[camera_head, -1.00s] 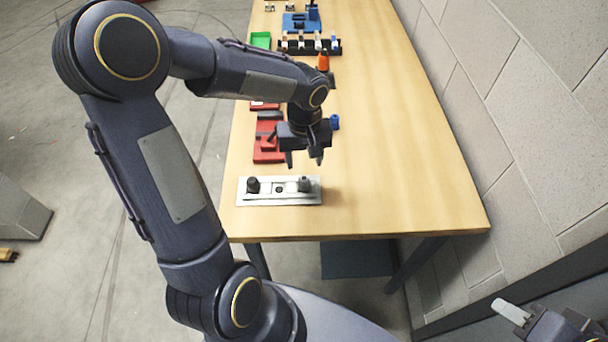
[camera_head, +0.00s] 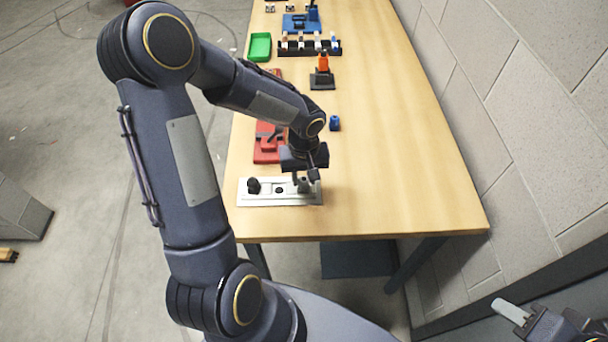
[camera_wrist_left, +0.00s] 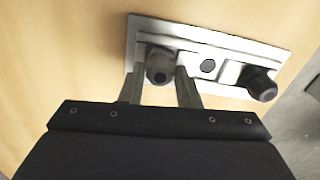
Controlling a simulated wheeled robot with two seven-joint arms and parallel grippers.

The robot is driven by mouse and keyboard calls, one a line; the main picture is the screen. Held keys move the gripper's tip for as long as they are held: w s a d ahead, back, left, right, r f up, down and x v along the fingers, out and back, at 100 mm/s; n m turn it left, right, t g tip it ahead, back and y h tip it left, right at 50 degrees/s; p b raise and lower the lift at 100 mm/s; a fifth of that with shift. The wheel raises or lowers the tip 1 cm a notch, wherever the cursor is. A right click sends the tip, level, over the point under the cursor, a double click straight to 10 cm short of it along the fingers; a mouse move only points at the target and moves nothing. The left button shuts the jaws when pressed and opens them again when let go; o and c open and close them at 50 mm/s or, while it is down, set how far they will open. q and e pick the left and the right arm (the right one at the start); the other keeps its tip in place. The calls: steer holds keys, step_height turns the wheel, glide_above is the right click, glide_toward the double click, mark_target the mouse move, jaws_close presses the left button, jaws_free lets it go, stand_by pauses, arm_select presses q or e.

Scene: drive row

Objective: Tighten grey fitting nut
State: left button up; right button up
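The grey fitting nut (camera_wrist_left: 160,66) sits at one end of a silver-white plate (camera_wrist_left: 215,45); in the head view this plate (camera_head: 270,200) lies near the table's front edge, the nut at its right end. My left gripper (camera_head: 307,180) points down over that end. In the left wrist view, its fingers (camera_wrist_left: 160,80) stand on either side of the nut, with narrow gaps showing, so it looks open around it. A black knob (camera_wrist_left: 262,83) is at the plate's other end. My right gripper (camera_head: 512,312) is only partly in view at the lower right; its finger state is unclear.
Behind the plate lie a red fixture (camera_head: 265,148) and a small blue part (camera_head: 335,123). Farther back are an orange-topped part (camera_head: 323,65), a green tray (camera_head: 260,46) and a dark rack (camera_head: 308,48). The table's right side (camera_head: 400,160) is clear, with a block wall (camera_head: 530,120) beyond.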

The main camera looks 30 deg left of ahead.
arm_select(q)
steer(key=c, duration=0.4)
steer(key=shift+f+m+b, duration=0.15)
steer(key=shift+m+b, duration=0.6)
steer(key=shift+m, duration=0.45)
steer(key=o, duration=1)
steer(key=shift+r, duration=0.25)
